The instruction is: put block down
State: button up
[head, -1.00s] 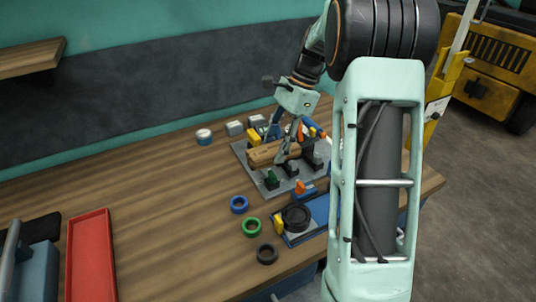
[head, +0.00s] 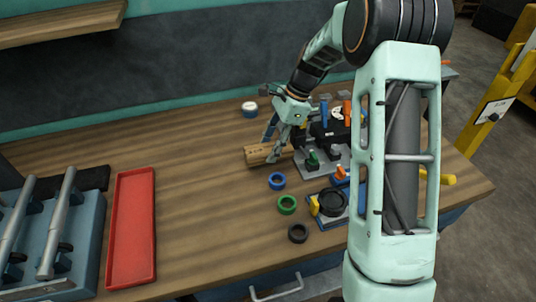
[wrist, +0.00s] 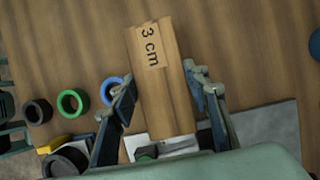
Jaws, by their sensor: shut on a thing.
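The wooden block (head: 256,154) is a light brown bar. A label reading "3 cm" shows on the block in the wrist view (wrist: 158,85). My gripper (head: 270,148) is shut on the block, one finger along each long side, as the wrist view (wrist: 160,80) shows. The block is just left of the grey fixture plate (head: 318,168), over bare wood. It is low over the worktop, but I cannot tell whether it touches. The fingers hide part of the block in the head view.
The wooden worktop (head: 200,185) is clear left of the block. Blue (head: 277,181), green (head: 287,205) and black (head: 298,233) rings lie in front. A red tray (head: 132,228) is at left. A round white-topped tin (head: 250,109) stands behind. The fixture plate carries several upright parts.

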jog(key=shift+a+f, duration=0.25)
jog(key=shift+f, duration=0.05)
jog(key=shift+w+a+f, duration=0.1)
jog(key=shift+f, duration=1.55)
jog(key=shift+f, duration=0.15)
jog(key=o, duration=1)
jog(key=shift+c, duration=0.2)
